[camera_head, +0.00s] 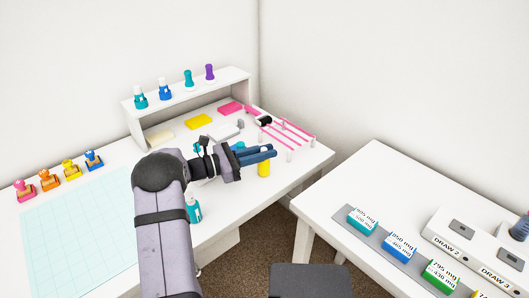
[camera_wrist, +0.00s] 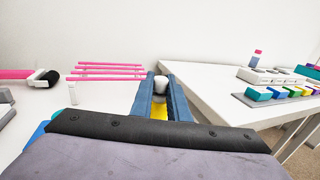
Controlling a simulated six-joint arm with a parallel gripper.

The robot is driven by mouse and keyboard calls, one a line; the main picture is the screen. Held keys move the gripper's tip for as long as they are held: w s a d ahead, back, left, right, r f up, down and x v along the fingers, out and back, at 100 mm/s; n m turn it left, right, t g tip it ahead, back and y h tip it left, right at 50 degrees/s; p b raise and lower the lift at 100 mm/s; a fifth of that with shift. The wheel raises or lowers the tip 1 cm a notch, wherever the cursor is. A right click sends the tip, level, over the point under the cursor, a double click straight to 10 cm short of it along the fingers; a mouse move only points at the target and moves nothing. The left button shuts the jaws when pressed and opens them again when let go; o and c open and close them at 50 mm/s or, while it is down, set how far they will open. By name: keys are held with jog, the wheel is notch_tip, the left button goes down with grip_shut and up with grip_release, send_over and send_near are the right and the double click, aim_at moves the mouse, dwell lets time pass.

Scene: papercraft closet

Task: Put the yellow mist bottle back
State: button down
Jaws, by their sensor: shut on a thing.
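My gripper (camera_head: 271,151) is shut on the yellow mist bottle (camera_head: 264,169), near the right end of the white craft table. In the head view the bottle's yellow body shows below the blue fingers, and its top is hidden. The bottle looks upright, but I cannot tell whether its base touches the table. In the wrist view, my gripper (camera_wrist: 160,92) has the white cap and yellow body of the bottle (camera_wrist: 158,113) between its fingers. The white shelf (camera_head: 188,100) at the back holds teal and blue spray bottles, and a teal and a purple item, on top.
A teal bottle (camera_head: 194,209) stands near the table's front edge beside my arm. A rack of pink bars (camera_head: 290,131) and a black roller (camera_head: 264,121) lie behind my gripper. Stamps (camera_head: 70,168) line the left side by a cutting mat (camera_head: 75,235). A second table (camera_head: 350,175) stands right.

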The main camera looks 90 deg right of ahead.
jog(key=shift+f, duration=0.15)
jog(key=c, duration=1.7)
grip_release()
jog(key=shift+r, duration=0.25)
jog(key=v, duration=1.2)
jog(key=shift+b, duration=0.4)
